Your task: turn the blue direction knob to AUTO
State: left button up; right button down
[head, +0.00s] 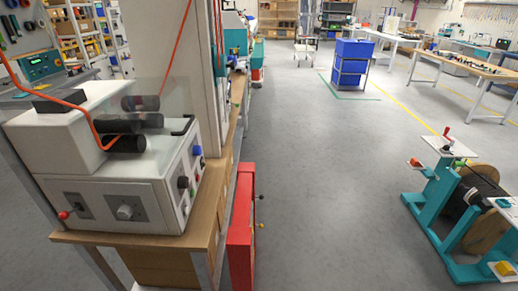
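The blue direction knob (197,150) is small and sits on the right-hand side face of a white machine (100,185) at the left. Its pointer and any AUTO marking are too small to read. A black knob (183,182) is lower on the same face. A grey knob (124,211) and a red-tipped lever (64,215) are on the front face. Neither of my grippers is in view.
The machine stands on a wooden bench (205,215). An orange cable (90,110) runs to its black rollers (130,122). A red cabinet (241,225) stands beside the bench. A teal reel stand (432,205) is at the right. The grey floor between is clear.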

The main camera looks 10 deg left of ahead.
aim_at(196, 150)
jog(key=z, duration=0.85)
jog(key=i, duration=3.65)
jog(key=u, duration=2.9)
